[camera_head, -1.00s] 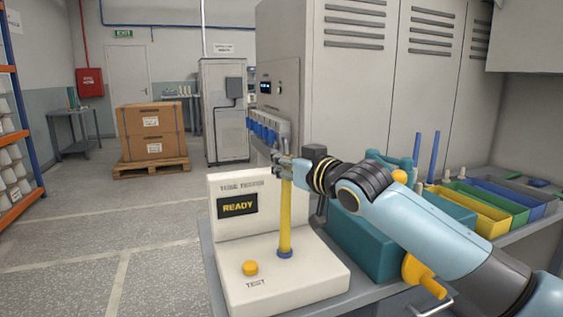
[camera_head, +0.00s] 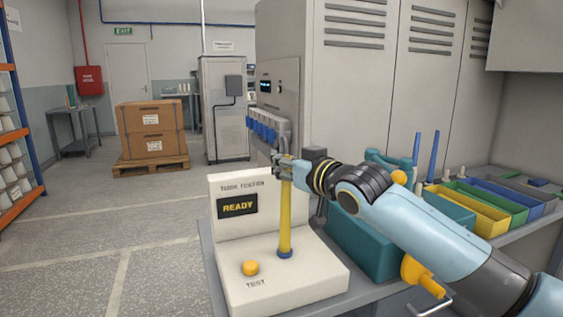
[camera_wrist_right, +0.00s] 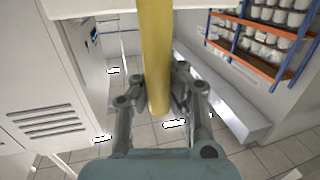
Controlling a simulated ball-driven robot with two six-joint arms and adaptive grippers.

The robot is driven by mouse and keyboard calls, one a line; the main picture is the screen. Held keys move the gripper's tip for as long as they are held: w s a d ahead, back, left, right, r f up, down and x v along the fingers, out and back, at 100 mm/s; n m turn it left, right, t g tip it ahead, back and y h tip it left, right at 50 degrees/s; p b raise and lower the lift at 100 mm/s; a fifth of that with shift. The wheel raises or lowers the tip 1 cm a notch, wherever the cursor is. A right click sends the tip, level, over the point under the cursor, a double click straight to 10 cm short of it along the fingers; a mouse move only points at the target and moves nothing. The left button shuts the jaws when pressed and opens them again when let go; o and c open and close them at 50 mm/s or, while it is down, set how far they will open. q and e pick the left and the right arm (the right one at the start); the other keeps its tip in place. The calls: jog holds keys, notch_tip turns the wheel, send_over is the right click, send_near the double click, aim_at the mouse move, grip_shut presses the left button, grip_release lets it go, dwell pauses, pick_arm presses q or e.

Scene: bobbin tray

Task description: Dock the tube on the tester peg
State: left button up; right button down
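The yellow tube (camera_head: 285,218) stands upright on the tester (camera_head: 305,279), its lower end at a blue ring (camera_head: 285,253). The peg itself is hidden. My right gripper (camera_head: 284,168) is at the tube's upper end, coming in from the right. In the right wrist view the tube (camera_wrist_right: 156,55) runs between the two fingers (camera_wrist_right: 157,92), which look closed against its sides. The tester's display (camera_head: 238,206) reads READY. My left gripper is not in view.
A yellow TEST button (camera_head: 250,268) sits on the tester base, left of the tube. A teal case (camera_head: 362,245) stands to the right under my arm. Yellow (camera_head: 470,212), green and blue bins line the bench further right.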

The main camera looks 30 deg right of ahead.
dwell(0.4)
jog(key=shift+p, duration=0.35)
jog(key=c, duration=2)
grip_release()
jog(key=shift+c, duration=0.2)
jog(key=shift+o, duration=1.4)
